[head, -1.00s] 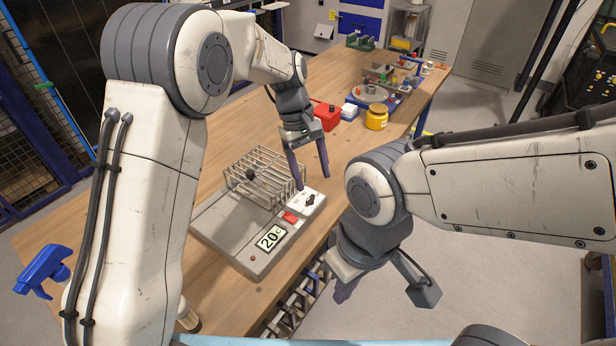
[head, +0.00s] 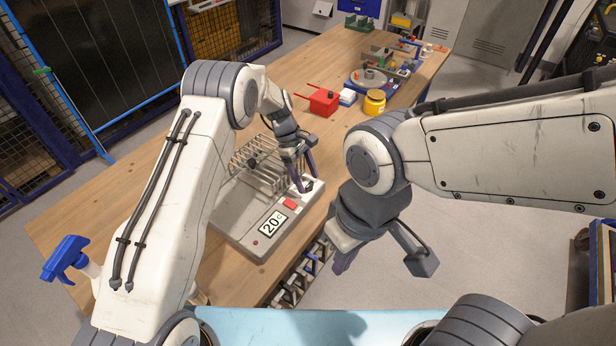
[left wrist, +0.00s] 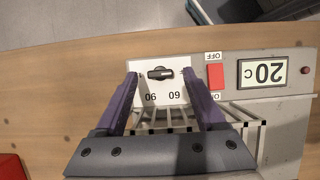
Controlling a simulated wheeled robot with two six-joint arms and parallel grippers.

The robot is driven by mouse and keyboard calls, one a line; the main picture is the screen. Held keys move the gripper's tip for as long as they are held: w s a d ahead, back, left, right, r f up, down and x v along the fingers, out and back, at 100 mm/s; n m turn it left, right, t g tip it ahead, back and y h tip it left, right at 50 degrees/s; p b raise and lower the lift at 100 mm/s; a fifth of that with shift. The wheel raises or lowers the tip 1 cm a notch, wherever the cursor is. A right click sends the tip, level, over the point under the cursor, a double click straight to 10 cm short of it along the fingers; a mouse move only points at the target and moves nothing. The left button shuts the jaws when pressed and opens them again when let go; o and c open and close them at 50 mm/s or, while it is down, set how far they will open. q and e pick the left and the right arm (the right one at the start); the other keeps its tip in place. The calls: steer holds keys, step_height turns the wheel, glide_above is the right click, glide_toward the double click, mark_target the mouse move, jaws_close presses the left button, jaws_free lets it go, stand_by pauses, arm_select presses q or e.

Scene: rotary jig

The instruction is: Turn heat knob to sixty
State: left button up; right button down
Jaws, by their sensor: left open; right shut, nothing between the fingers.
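The black heat knob (left wrist: 159,73) sits on a white dial plate (left wrist: 160,90) at the edge of a grey device (head: 230,222). The pointing direction of the knob is hard to read. Numerals appear inverted on the plate. My left gripper (left wrist: 160,77) is open above the plate, with one purple finger on each side of the knob; contact cannot be told. In the head view it hangs over the dial corner and partly hides the knob. The display (head: 273,223) reads 20c. My right gripper (head: 343,264) is shut and empty, off the table's right edge.
A red switch (left wrist: 215,77) lies between the dial and the display. A wire rack (head: 258,165) stands on the device beside the dial. A red box (head: 323,101) and a yellow jar (head: 375,103) stand farther back. A blue spray bottle (head: 66,258) is at left.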

arm_select(q)
steer(key=shift+s+d+f, duration=0.15)
steer(key=shift+d+f, duration=0.05)
steer(key=shift+f, duration=0.4)
jaws_close()
